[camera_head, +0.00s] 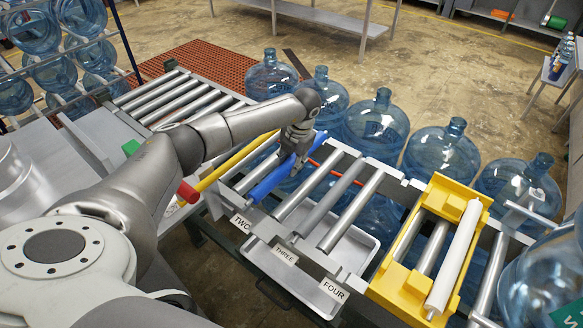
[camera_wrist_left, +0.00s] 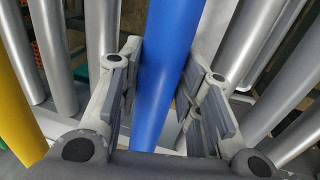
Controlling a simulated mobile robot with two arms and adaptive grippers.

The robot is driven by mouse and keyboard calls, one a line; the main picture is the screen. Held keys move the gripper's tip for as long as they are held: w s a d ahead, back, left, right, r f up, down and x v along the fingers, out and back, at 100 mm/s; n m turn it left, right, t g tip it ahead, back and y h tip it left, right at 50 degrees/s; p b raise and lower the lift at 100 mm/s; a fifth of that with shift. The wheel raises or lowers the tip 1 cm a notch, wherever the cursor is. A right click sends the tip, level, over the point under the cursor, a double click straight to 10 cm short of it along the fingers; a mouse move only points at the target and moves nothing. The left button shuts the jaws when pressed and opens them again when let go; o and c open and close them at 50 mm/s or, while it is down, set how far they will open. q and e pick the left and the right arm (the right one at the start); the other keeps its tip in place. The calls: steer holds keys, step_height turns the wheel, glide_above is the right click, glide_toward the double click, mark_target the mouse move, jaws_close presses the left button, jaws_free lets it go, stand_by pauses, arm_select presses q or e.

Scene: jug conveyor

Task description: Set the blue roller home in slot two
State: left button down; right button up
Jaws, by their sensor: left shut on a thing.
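The blue roller (camera_head: 269,183) lies slantwise across the conveyor, its near end by the TWO label (camera_head: 242,222). My left gripper (camera_head: 297,142) is above its far half and shut on it. In the left wrist view the blue roller (camera_wrist_left: 163,70) runs between the two fingers of the left gripper (camera_wrist_left: 160,85). The roller lines up roughly with its silver neighbours. I cannot tell whether its ends sit in the slot, as the gripper hides part of the far end. My right gripper is not in view.
A yellow bar (camera_head: 236,160) lies just left of the blue roller. Silver rollers (camera_head: 352,210) stand by the THREE (camera_head: 285,254) and FOUR (camera_head: 333,290) labels. A yellow frame (camera_head: 405,283) with a white roller (camera_head: 455,258) straddles the conveyor. Blue jugs (camera_head: 376,128) line the far side.

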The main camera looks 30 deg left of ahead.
arm_select(q)
steer(key=shift+w+a+f, duration=0.2)
steer(key=shift+w+f, duration=0.2)
steer(key=shift+f, duration=0.05)
step_height(320, 180, down, 3)
steer(key=shift+w+f, duration=0.1)
steer(key=shift+f, duration=0.05)
steer(key=shift+f, duration=0.15)
steer(key=c, duration=1)
jaws_free()
